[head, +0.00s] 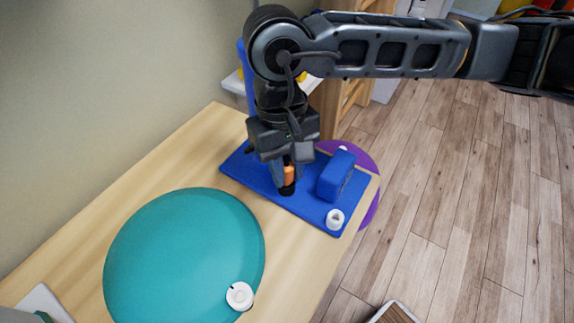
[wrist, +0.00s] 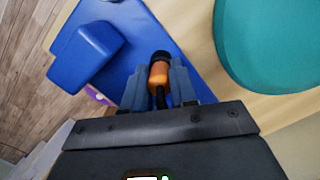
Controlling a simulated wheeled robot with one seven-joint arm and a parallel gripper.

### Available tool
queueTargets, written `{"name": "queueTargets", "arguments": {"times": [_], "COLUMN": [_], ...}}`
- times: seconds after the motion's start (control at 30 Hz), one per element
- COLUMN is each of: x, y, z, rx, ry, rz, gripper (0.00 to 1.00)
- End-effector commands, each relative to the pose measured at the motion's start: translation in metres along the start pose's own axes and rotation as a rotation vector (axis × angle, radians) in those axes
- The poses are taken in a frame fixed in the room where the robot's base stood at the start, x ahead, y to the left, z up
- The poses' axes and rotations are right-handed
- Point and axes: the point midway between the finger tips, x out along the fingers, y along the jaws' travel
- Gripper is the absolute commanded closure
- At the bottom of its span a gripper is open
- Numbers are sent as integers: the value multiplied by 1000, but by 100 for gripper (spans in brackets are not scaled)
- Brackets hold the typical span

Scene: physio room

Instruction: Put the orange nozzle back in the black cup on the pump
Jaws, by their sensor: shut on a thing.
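My gripper (head: 288,176) points down over the blue pump base (head: 262,186) and is shut on the orange nozzle (head: 289,177). In the wrist view the nozzle (wrist: 158,76) lies between the two grey fingers (wrist: 158,88). A black round piece, which looks like the black cup (head: 287,190), is at the nozzle's lower end. It also shows in the wrist view (wrist: 160,57). The nozzle lines up with it and appears to meet it. I cannot tell how deep the nozzle sits, or whether the black piece is its own tip.
A blue block (head: 337,176) stands on the base close to the right of my gripper. A white round part (head: 335,219) is at the base's front corner. A large teal disc (head: 180,255) with a white cap (head: 239,296) lies on the wooden table (head: 290,262). The wall is at left.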

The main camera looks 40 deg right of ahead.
Motion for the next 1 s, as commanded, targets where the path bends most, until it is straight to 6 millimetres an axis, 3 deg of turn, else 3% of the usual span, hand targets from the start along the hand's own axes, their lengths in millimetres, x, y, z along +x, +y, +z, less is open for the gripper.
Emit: {"name": "queueTargets", "arguments": {"times": [0.53, 0.57, 0.83, 1.0], "x": [6, 6, 6, 6], "y": [1, 1, 1, 1], "z": [-2, -2, -2, -2], "rx": [5, 5, 6, 6], "ry": [-3, -3, -3, -3], "rz": [3, 2, 2, 2], "gripper": [100, 72, 46, 44]}}
